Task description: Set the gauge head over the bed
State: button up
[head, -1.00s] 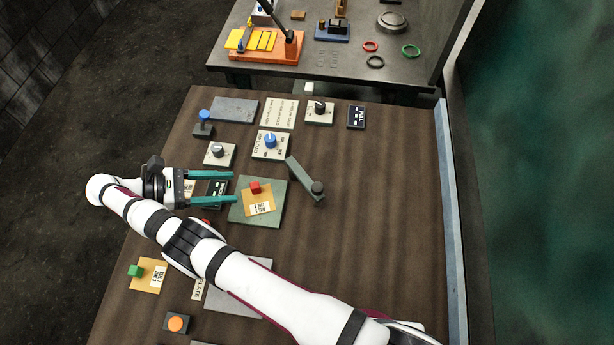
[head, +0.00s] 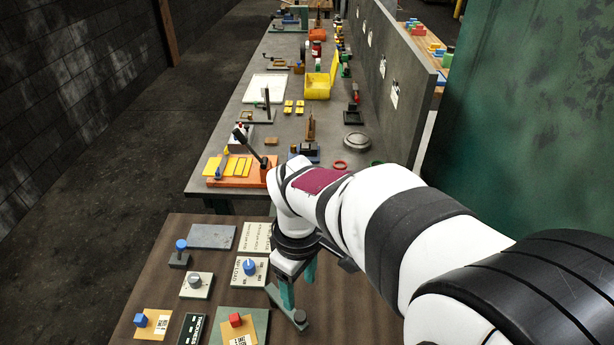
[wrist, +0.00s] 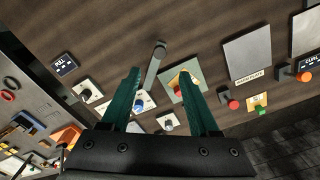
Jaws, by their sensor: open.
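The gauge head appears to be a grey-green swing arm with a dark round knob (head: 300,317) at one end. It lies on the brown table to the right of the bed, a green plate (head: 262,322) bearing a tan card with a red block (head: 235,320). My gripper (head: 298,290) points down over the swing arm, its two teal fingers apart and empty. In the wrist view, the swing arm (wrist: 153,68) shows between the open fingers (wrist: 160,74), and the plate (wrist: 176,97) shows near the right finger. I cannot tell whether a finger touches the arm.
A blue-knobbed dial (head: 249,267), a grey-knobbed dial (head: 195,281) and a blue-topped lever (head: 181,246) stand left of my gripper. A card with a blue block (head: 141,320) lies farther left. A grey bench (head: 225,175) with several tools stands behind.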

aim_at(300, 315)
notch_tip(300, 315, down, 10)
jog(key=shift+f, duration=0.2)
grip_shut()
dwell(1.4)
